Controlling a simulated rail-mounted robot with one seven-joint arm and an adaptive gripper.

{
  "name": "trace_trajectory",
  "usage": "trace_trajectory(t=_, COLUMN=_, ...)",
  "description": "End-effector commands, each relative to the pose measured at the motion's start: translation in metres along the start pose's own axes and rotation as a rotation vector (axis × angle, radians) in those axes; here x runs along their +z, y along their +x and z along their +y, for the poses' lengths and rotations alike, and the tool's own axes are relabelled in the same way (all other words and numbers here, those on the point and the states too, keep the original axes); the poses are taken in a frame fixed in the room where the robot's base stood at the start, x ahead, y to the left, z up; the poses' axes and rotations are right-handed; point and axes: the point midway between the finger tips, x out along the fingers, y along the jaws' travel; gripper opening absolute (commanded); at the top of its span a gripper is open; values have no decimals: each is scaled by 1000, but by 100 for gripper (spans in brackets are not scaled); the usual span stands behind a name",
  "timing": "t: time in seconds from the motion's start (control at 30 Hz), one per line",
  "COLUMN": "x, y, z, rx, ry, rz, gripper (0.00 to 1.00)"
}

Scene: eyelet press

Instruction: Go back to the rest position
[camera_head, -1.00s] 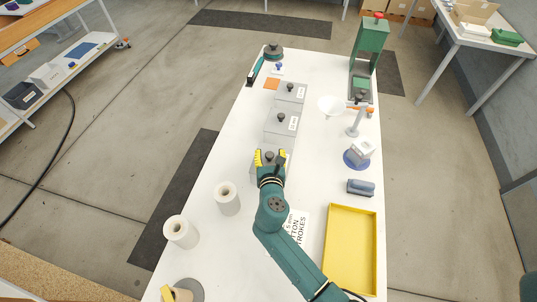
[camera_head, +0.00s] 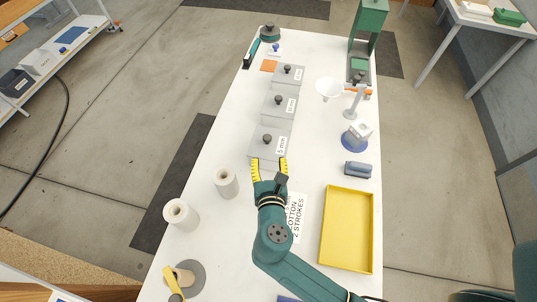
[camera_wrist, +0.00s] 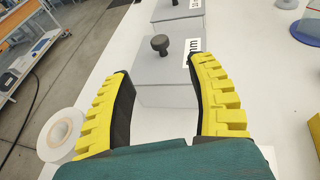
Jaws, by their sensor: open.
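My gripper (camera_head: 269,168) is open and empty, with its yellow fingers spread just in front of the nearest grey lidded box, labelled 5 mm (camera_head: 264,148). In the wrist view, my gripper (camera_wrist: 160,100) has nothing between its fingers, and the 5 mm box (camera_wrist: 160,72) with its dark knob (camera_wrist: 160,43) shows beyond them. Two more grey boxes with dark knobs stand in a row behind it, the middle box (camera_head: 275,112) and the far box (camera_head: 284,79). All lids in view sit on their boxes.
A yellow tray (camera_head: 324,240) lies at the right, near a printed card (camera_head: 296,215). A blue-grey block (camera_head: 358,169), a stand with a blue base (camera_head: 354,140) and a green press (camera_head: 369,28) line the right side.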

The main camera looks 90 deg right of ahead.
Motion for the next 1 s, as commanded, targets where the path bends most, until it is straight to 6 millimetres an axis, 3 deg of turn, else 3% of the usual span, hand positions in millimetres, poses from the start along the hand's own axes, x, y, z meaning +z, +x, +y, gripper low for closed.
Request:
trace_trajectory(t=0.57, x=0, y=0, z=0, rx=0, ry=0, rz=0, gripper=58)
trace_trajectory(t=0.6, x=0, y=-3, z=7, rx=17, ry=-4, rz=-1, gripper=58)
trace_trajectory(t=0.67, x=11, y=-8, z=30, rx=62, ry=11, rz=-20, gripper=58)
trace_trajectory(t=0.77, x=50, y=-28, z=86, rx=178, ry=86, rz=-71, gripper=58)
trace_trajectory(t=0.87, x=100, y=-66, z=146, rx=354, ry=267, rz=-72, gripper=58)
trace_trajectory(t=1.0, x=167, y=-137, z=212, rx=651, ry=730, rz=73, gripper=58)
